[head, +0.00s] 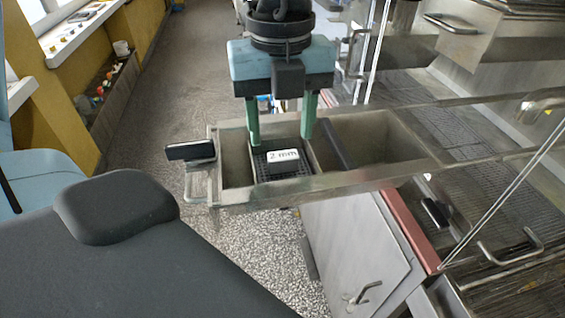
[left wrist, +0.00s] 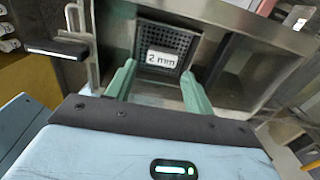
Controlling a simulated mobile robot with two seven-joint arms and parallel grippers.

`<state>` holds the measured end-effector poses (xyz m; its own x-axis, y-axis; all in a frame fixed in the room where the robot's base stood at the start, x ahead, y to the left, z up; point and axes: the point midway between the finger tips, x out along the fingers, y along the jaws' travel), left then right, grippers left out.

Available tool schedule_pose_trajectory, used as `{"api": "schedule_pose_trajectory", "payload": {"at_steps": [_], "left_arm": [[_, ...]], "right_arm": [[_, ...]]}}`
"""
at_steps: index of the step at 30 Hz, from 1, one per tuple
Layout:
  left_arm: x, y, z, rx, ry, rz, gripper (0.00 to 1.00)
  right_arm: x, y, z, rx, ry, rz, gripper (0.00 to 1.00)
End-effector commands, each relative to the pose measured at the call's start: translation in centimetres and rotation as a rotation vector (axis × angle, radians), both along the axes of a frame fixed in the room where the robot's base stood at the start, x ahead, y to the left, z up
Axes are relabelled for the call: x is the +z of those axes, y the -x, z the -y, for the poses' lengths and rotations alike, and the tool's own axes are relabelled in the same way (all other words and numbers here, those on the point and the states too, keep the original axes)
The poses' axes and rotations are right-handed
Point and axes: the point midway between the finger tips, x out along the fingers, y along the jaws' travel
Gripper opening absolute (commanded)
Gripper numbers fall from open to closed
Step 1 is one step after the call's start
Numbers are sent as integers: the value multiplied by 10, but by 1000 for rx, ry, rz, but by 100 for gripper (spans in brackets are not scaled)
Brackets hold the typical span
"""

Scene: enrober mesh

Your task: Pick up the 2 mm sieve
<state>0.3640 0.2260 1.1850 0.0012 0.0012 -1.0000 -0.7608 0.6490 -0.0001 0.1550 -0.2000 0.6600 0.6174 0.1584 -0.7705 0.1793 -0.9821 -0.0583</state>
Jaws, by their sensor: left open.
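The 2 mm sieve (head: 284,156) is a dark mesh piece with a white "2 mm" label. It sits in a compartment of a metal trough (head: 345,183); it also shows in the left wrist view (left wrist: 163,58). My left gripper (head: 280,140) points down over that compartment with its green fingers spread apart. In the head view the fingers stand to the left and right behind the label. In the left wrist view the sieve shows beyond the open fingers (left wrist: 158,82), with nothing held between them. My right gripper is not in view.
A dark upright strip (head: 334,142) stands right of the sieve, beside an open compartment. A black handle (head: 190,150) sticks out at the trough's left end. Steel machinery with a wire mesh belt (head: 480,150) fills the right. The floor to the left (head: 180,80) is clear.

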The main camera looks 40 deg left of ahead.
Motion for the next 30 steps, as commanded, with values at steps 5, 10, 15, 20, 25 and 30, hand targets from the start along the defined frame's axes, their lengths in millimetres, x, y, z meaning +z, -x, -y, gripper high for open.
{"api": "schedule_pose_trajectory", "payload": {"at_steps": [5, 10, 15, 20, 25, 30], "left_arm": [[-17, -1, 0, -1, 2, -2, 53], [-37, -2, 0, -1, 1, -2, 53], [-46, -3, 0, 1, 1, 1, 53], [-47, -3, 0, 2, 1, 1, 53], [-47, -3, 0, 1, 1, 1, 38], [-46, -3, 0, 1, 1, 1, 17]], "right_arm": [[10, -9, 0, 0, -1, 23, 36], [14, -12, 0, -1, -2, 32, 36], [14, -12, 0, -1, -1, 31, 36], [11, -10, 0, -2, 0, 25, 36], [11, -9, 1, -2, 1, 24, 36], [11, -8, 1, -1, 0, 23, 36]]}}
